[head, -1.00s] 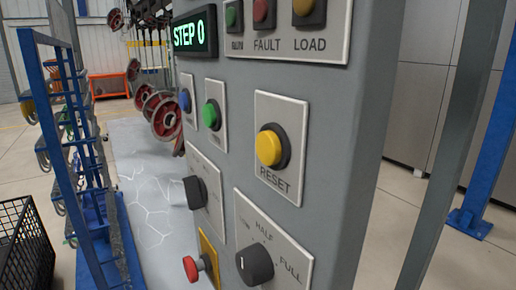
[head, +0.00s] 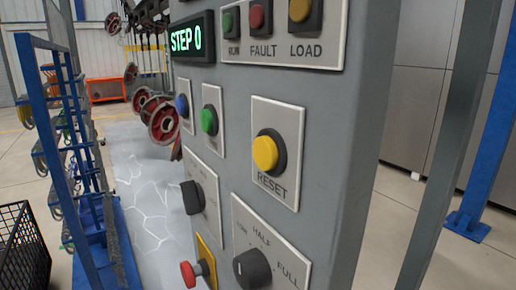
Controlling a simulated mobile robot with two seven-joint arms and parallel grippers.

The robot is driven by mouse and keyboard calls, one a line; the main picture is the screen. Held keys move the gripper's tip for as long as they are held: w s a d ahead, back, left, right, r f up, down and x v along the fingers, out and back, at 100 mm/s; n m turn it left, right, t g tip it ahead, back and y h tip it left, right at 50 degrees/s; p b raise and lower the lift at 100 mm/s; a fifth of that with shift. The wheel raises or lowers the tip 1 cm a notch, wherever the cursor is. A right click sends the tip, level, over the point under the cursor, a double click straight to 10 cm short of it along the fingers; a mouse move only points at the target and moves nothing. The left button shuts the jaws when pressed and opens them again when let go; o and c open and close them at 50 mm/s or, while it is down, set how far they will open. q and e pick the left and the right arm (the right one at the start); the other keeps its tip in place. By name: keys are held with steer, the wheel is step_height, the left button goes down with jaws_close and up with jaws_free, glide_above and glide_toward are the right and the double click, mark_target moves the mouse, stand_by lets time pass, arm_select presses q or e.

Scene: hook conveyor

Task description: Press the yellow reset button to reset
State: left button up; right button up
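The yellow reset button (head: 265,153) sits in a black collar on a light plate marked RESET, on the front of the grey control panel (head: 330,150). It stands out from its plate, and nothing touches it. Neither of my grippers shows in the head view.
A display (head: 194,38) reads STEP 0. Blue (head: 182,106) and green (head: 209,121) buttons lie left of the reset button. Below are a red mushroom button (head: 190,273), a black knob (head: 252,269) and another selector (head: 192,198). A blue rack (head: 62,150) stands at left.

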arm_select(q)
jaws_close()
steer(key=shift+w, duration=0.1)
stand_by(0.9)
